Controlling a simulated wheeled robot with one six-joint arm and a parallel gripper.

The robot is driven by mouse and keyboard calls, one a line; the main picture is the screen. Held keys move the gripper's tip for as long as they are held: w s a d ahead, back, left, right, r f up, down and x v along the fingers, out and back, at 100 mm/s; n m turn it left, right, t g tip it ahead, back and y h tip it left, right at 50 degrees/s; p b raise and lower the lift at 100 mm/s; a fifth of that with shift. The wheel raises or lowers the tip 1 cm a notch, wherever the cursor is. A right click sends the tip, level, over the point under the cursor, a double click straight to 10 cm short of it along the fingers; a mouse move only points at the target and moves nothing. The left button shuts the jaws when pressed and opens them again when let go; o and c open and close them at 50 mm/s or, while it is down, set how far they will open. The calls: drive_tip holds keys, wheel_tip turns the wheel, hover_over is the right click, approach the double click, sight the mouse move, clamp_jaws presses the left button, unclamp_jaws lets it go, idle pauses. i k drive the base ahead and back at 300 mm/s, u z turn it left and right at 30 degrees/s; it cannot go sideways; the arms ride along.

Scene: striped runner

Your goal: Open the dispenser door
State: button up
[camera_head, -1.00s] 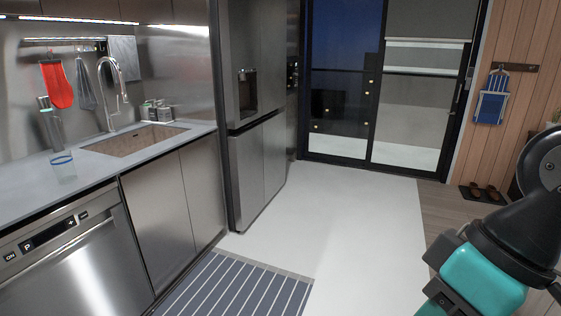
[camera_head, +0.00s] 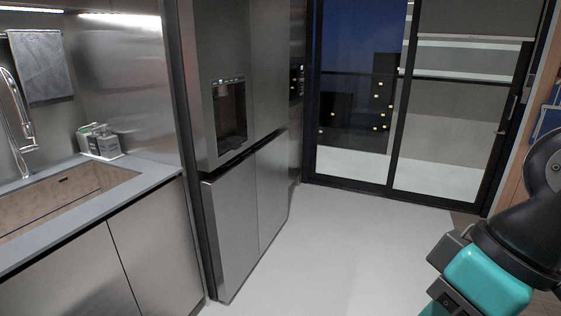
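The tall steel fridge (camera_head: 274,70) stands left of the middle. A dark dispenser recess (camera_head: 230,116) is set in the upper left door (camera_head: 220,50), which looks closed. The door below the recess (camera_head: 231,225) and the one to its right look closed too. Part of my arm, black and teal, shows at the right edge, well apart from the fridge. My gripper is not in view.
A glass sliding door (camera_head: 440,130) stands at the back. The pale floor (camera_head: 340,245) before the fridge is clear.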

sight(216, 41)
drive_tip(key=i, duration=2.85)
drive_tip(key=u, duration=0.55)
